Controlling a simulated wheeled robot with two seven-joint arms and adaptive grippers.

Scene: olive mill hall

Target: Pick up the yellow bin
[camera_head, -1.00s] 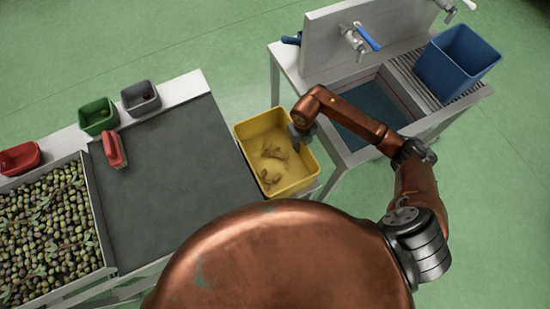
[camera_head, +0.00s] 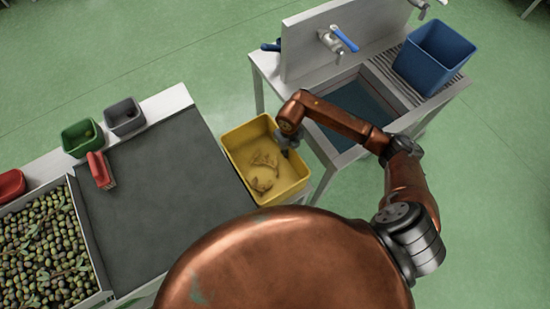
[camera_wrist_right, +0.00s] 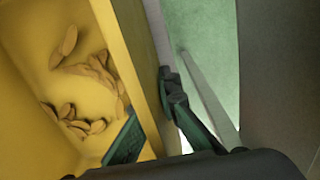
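The yellow bin (camera_head: 238,165) stands between the grey-topped table and the sink, with several brown leaf-like pieces on its floor. My right gripper (camera_head: 287,146) is at the bin's right rim, pointing down. In the right wrist view the yellow bin's wall (camera_wrist_right: 128,60) runs between the two dark green fingers of the right gripper (camera_wrist_right: 152,118). One finger is inside the bin and the other outside, both appearing to touch the wall, so the gripper looks shut on it. My left gripper is not in view.
The sink (camera_head: 345,158) with a blue bin (camera_head: 432,62) stands right of the yellow bin. Left is the grey-topped table (camera_head: 165,200) with a red scoop-like item (camera_head: 100,170), small green (camera_head: 82,138) and grey (camera_head: 124,116) bins, and an olive tray (camera_head: 88,245).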

